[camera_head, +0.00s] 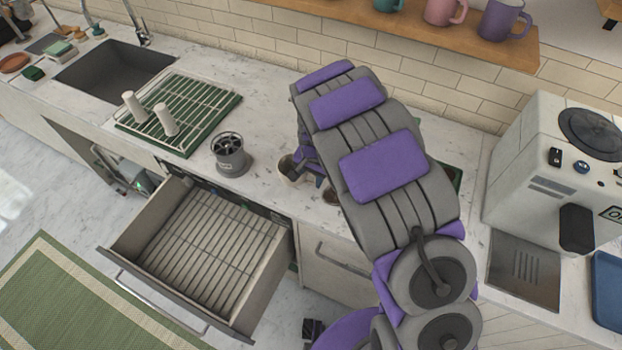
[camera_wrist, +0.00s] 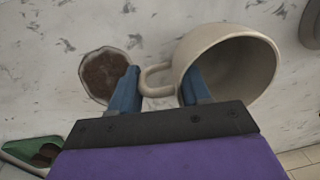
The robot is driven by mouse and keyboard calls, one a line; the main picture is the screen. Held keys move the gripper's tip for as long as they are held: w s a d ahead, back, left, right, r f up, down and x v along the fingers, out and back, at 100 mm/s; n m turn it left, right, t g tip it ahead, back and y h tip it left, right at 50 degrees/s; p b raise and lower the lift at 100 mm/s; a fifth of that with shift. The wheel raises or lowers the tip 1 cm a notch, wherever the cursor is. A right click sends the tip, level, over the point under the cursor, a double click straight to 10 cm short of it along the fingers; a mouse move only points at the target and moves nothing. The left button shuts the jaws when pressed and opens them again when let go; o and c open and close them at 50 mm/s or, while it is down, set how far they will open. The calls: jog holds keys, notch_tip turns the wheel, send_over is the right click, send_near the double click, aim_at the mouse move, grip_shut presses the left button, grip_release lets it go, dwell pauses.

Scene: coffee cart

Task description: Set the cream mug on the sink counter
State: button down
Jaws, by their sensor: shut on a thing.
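The cream mug (camera_wrist: 250,62) is at the right of the wrist view, its open mouth partly towards the camera. In the head view a small part of the mug (camera_head: 287,170) shows at the left of my arm; the rest is hidden. My gripper (camera_wrist: 160,92) has one finger on each side of the mug's handle and is shut on the mug. In the head view my gripper (camera_head: 308,168) is over the counter, mostly behind my arm. The sink counter (camera_head: 215,68) runs to the upper left, with a dark sink (camera_head: 115,72) in it.
A dish rack (camera_head: 205,98) and a grey cylinder (camera_head: 230,155) stand left of my gripper. An open drawer (camera_head: 195,255) juts out below. A container with brown contents (camera_wrist: 105,72) is beside the mug. An espresso machine (camera_head: 560,150) stands right; a mug shelf (camera_head: 400,25) is above.

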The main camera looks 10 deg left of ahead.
jog(key=shift+a+f, duration=0.2)
jog(key=shift+f, duration=0.55)
jog(key=shift+d, duration=0.15)
jog(key=c, duration=0.8)
grip_release()
jog(key=shift+d, duration=0.15)
jog(key=o, duration=0.3)
